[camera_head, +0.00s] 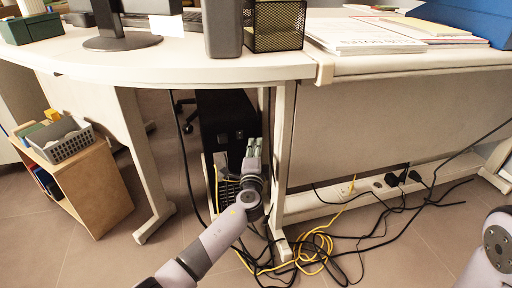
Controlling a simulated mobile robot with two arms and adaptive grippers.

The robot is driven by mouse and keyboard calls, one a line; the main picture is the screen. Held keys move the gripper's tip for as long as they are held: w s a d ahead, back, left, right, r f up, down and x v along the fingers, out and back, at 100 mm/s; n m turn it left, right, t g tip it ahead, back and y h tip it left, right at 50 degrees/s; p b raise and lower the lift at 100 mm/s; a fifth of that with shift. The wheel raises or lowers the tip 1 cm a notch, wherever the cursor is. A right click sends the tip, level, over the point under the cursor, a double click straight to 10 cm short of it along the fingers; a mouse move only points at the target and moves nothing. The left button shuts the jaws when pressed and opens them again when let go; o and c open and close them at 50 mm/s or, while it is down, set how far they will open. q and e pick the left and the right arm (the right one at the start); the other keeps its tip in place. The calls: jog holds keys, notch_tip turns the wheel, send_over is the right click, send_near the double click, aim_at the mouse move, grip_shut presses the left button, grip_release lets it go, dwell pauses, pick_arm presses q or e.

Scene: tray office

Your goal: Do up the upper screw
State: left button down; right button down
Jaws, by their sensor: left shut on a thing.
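A black computer case (222,116) stands upright under the desk, its back towards me. My left gripper (254,148) is at the right edge of the case's back, in its upper half. Its fingers are together on a small thing there, by its place the upper screw, which is too small and too hidden to make out. My left wrist covers the lower right of the case. My right gripper is out of the picture; only a part of my right arm shows at the right edge.
The desk edge (190,72) and a desk leg (285,150) stand close around the case. A yellow cable (318,243) and several black cables lie tangled on the floor. A wooden shelf (88,190) with a grey basket (66,145) is at the left.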

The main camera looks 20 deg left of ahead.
pick_arm(q)
jog(key=c, duration=1.6)
grip_release()
jog(key=shift+o, duration=0.2)
jog(key=shift+s, duration=0.15)
jog(key=v, duration=1.1)
jog(key=shift+s, duration=0.35)
jog(key=shift+d+f, duration=0.1)
